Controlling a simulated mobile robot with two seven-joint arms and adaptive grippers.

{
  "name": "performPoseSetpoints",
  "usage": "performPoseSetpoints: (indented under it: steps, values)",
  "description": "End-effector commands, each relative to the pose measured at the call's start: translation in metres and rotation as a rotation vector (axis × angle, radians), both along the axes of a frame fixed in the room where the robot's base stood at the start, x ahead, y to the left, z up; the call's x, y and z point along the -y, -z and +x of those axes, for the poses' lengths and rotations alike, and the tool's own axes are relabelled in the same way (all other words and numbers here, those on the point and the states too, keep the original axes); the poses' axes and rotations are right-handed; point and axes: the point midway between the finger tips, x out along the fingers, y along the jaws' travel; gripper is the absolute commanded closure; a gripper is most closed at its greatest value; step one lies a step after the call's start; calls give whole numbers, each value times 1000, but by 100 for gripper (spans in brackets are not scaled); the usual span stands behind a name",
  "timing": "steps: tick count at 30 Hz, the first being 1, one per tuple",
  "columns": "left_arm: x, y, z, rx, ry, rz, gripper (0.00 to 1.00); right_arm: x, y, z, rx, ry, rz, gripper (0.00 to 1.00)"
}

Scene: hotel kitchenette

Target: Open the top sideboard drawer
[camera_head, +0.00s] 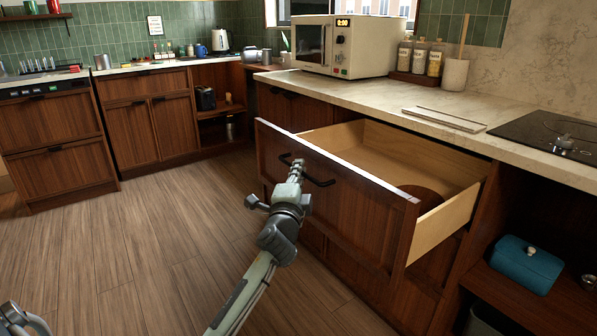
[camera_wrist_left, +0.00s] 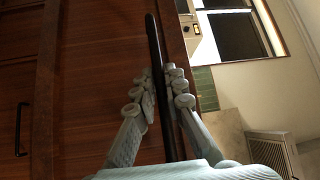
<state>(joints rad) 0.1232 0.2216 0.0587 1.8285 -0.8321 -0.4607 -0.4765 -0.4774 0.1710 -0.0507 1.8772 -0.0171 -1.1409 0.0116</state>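The top sideboard drawer (camera_head: 340,200) has a dark wood front and stands well pulled out, with its pale wooden inside (camera_head: 385,150) showing. A round brown thing (camera_head: 425,194) shows inside at the near right. My left gripper (camera_head: 297,166) is at the drawer's black bar handle (camera_head: 321,182), in front of the drawer face. In the left wrist view, the fingers (camera_wrist_left: 161,85) lie close on both sides of the handle (camera_wrist_left: 154,38) and look shut on it. The gripper hides part of the handle in the head view.
The countertop (camera_head: 385,100) above carries a microwave (camera_head: 345,46), jars (camera_head: 420,56), a board (camera_head: 445,119) and a black hob (camera_head: 550,135). A blue box (camera_head: 526,264) sits on the open shelf at right. The wooden floor (camera_head: 150,240) at left is clear.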

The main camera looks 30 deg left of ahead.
Motion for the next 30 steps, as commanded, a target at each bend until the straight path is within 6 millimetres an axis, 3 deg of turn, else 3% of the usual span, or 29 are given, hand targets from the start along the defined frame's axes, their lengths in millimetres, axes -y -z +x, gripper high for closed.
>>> performPoseSetpoints:
  steps: [4, 16, 30]
  values:
    - [0, 0, 0, -1, 0, 0, 69, 0, 0, 0, 0, 1, 0, 69]
    - [3, 2, -7, -1, 0, -1, 69, 1, 1, -1, -3, 1, -2, 69]
    - [38, 15, -90, -3, -1, -4, 69, 0, 1, -2, -3, 0, 0, 69]
